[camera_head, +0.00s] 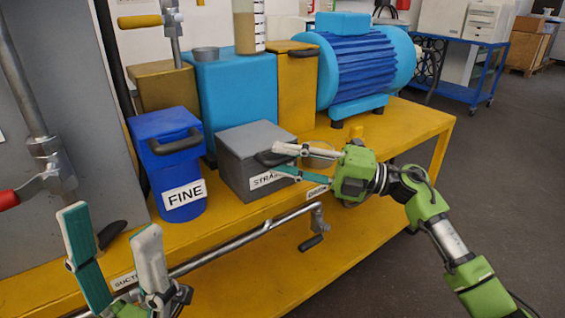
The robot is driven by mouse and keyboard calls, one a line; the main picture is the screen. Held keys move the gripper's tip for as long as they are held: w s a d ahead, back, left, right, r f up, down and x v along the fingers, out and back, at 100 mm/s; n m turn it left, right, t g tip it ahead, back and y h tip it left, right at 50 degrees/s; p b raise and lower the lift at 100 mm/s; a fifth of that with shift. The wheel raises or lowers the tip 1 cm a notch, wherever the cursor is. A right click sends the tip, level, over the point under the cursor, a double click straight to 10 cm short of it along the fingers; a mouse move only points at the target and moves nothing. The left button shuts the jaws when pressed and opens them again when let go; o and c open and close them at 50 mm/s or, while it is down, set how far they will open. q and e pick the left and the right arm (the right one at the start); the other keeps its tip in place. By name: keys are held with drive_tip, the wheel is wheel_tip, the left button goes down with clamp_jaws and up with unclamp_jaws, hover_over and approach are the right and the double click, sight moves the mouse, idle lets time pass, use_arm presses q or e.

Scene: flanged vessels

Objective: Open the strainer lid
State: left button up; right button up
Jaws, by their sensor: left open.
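The strainer is a grey box (238,180) with a label reading "STRAI..." on its front, partly covered by my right gripper. Its grey lid (255,136) lies flat on top and looks closed. A black handle (266,159) sticks out at the lid's front edge. My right gripper (276,159) is at this handle, one fingertip above and one below it in the picture. I cannot tell whether the fingers touch or grip it. My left gripper (112,232) is open and empty at the lower left, in front of the bench and away from the strainer.
A blue "FINE" vessel (183,199) with a black handle stands left of the strainer. Behind are a light-blue tank (238,95), a yellow box (298,85) and a blue motor (362,65). A pipe (240,232) runs along the yellow bench's front (400,125).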

drive_tip(key=shift+a, duration=0.4)
clamp_jaws()
drive_tip(key=shift+w+r, duration=0.1)
